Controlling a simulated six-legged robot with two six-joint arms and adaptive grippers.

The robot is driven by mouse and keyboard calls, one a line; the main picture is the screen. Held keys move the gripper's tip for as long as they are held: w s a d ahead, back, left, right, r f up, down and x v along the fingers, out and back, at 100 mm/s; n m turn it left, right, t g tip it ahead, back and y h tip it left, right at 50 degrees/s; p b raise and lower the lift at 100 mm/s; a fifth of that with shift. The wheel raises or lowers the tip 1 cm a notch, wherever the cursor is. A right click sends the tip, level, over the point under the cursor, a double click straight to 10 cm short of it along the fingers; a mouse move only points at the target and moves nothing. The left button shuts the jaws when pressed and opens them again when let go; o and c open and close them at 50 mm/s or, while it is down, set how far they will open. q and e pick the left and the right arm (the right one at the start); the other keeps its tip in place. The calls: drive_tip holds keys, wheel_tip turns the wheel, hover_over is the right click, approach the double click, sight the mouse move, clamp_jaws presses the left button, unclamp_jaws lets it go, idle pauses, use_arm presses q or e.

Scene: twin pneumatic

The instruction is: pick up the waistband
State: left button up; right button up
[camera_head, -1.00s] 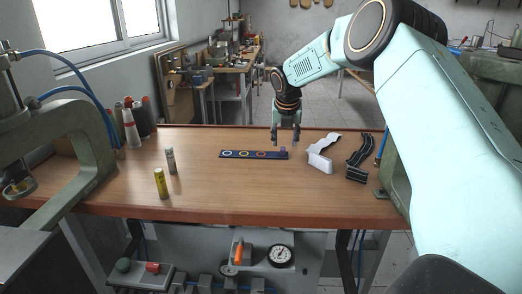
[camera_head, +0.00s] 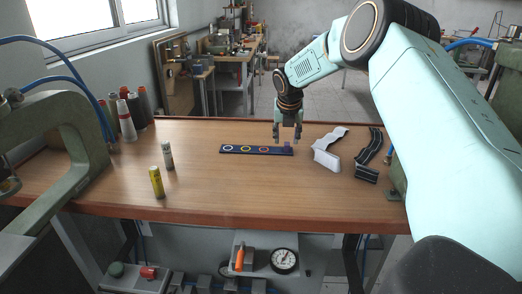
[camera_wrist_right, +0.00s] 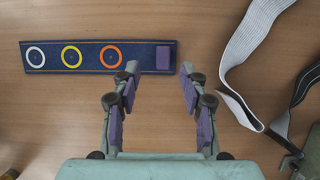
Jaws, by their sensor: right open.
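A white ribbed elastic band (camera_head: 328,152) lies curled on the bench, right of my right gripper; it also shows in the right wrist view (camera_wrist_right: 238,62). A black band with pale edging (camera_head: 371,152) lies just right of it and is partly cut off in the right wrist view (camera_wrist_right: 299,98). I cannot tell for certain which is the waistband. My right gripper (camera_head: 288,139) is open and empty, pointing down above the right end of the dark strip. In the right wrist view its fingertips (camera_wrist_right: 158,72) are apart, just below a purple block. My left gripper is not in view.
The dark blue strip (camera_head: 240,149) with white, yellow and orange rings carries the purple block (camera_wrist_right: 163,57) at its right end. A yellow can (camera_head: 157,183), a grey can (camera_head: 168,156) and several thread cones stand left. The bench front (camera_head: 260,195) is clear.

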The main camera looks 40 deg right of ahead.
sight(287, 144)
drive_tip(key=x, duration=0.4)
drive_tip(key=shift+s+d, duration=0.2)
drive_tip(key=shift+s, duration=0.05)
drive_tip(key=shift+w, duration=0.1)
drive_tip(key=shift+a+r, duration=0.15)
drive_tip(key=shift+a, duration=0.1)
drive_tip(key=shift+c, duration=0.7)
drive_tip(key=shift+d, duration=0.25)
drive_tip(key=c, duration=0.4)
drive_tip(key=shift+a, duration=0.2)
clamp_jaws()
drive_tip(key=shift+d, duration=0.1)
